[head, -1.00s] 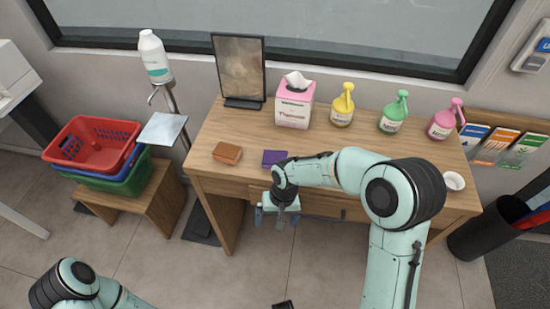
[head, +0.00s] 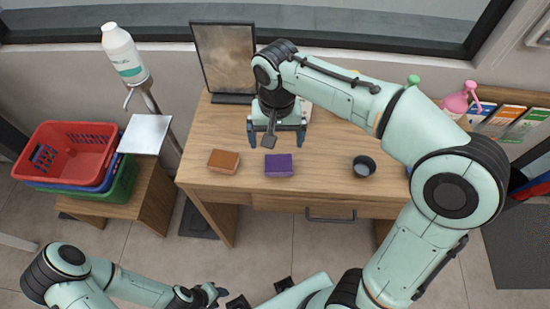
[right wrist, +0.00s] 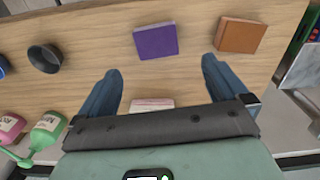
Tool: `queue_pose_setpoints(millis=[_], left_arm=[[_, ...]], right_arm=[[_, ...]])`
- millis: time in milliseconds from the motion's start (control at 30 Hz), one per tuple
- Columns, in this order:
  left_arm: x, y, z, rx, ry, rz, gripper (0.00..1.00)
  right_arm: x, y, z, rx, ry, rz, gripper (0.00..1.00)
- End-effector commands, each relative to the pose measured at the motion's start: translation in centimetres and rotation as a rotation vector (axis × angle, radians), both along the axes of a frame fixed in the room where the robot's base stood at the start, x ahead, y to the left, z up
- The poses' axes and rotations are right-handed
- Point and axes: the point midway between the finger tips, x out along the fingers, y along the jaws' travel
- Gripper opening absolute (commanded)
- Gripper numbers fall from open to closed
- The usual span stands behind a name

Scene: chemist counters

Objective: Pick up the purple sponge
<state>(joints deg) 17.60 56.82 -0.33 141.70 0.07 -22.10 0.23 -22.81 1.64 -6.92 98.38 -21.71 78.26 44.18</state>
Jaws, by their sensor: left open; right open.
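The purple sponge (head: 278,165) lies flat on the wooden desk near its front edge. In the right wrist view the purple sponge (right wrist: 156,41) is beyond the fingertips, roughly between their lines. My right gripper (head: 276,143) is open and empty above the desk, just behind the sponge in the head view and apart from it. Its two blue fingers also show in the right wrist view (right wrist: 161,72). My left gripper (head: 222,297) is low at the bottom of the head view, away from the desk, open.
An orange-brown sponge (head: 223,161) lies left of the purple one. A dark cup (head: 364,166) stands to the right. A framed mirror (head: 226,60) stands at the back; a pink tissue box (right wrist: 152,104) shows under my right gripper. Stacked baskets (head: 72,155) are at left.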

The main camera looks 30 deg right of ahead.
Motion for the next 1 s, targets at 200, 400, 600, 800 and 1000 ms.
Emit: queue_pose_setpoints(millis=[200,400,600,800,1000], left_arm=[[-0.6,0.0,-1.0,0.000,0.008,0.001,0.43],[-0.7,0.0,-1.1,0.001,0.008,0.000,0.43],[-0.8,0.0,-1.3,0.000,0.009,0.000,0.43],[-0.9,0.0,-1.5,0.000,0.010,0.000,0.43],[-0.9,0.0,-1.5,0.000,0.010,0.000,0.43]], right_arm=[[-0.1,0.0,-4.3,-0.001,0.005,0.000,1.00],[0.0,-0.1,-5.7,0.000,0.002,0.001,1.00],[0.2,-0.7,-8.3,-0.001,0.005,-0.001,1.00],[0.2,-0.8,-10.6,0.000,0.003,0.001,1.00],[0.3,-0.8,-10.8,0.000,0.001,0.001,1.00]])
